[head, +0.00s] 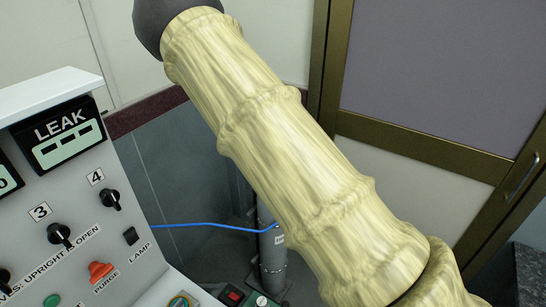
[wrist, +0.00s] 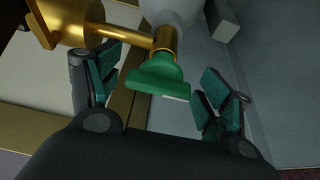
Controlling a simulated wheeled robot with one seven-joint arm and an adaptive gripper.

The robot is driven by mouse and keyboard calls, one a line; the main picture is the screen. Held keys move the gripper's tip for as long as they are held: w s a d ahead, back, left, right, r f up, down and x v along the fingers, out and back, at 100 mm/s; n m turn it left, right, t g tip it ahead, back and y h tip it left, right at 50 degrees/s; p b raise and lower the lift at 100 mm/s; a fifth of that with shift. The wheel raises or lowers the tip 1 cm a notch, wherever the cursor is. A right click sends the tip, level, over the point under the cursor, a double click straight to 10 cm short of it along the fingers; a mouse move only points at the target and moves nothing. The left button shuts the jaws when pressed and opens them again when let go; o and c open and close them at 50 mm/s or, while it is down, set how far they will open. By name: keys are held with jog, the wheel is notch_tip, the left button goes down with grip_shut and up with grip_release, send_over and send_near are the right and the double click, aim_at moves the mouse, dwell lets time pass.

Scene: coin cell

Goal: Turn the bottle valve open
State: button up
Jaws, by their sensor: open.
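The green valve handwheel (wrist: 158,74) is at the middle of the wrist view, on a brass stem below the pale rounded top of the bottle (wrist: 172,10). My gripper (wrist: 160,64) is open, with one green-padded finger to the left of the handwheel and one to the right. Gaps show between the handwheel and both fingers. In the head view, the grey bottle (head: 271,250) stands on the floor, partly hidden by my cream sleeved arm. The valve and my gripper cannot be seen in the head view.
A brass fitting (wrist: 70,20) joins the valve from the left, near the left finger. A blue hose (head: 205,226) runs to the bottle. A control panel (head: 75,215) with a LEAK display and knobs stands at the left. A brown-framed door (head: 430,145) is at the right.

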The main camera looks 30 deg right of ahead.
jog(key=v, duration=0.7)
jog(key=shift+r, duration=0.25)
dwell(0.3)
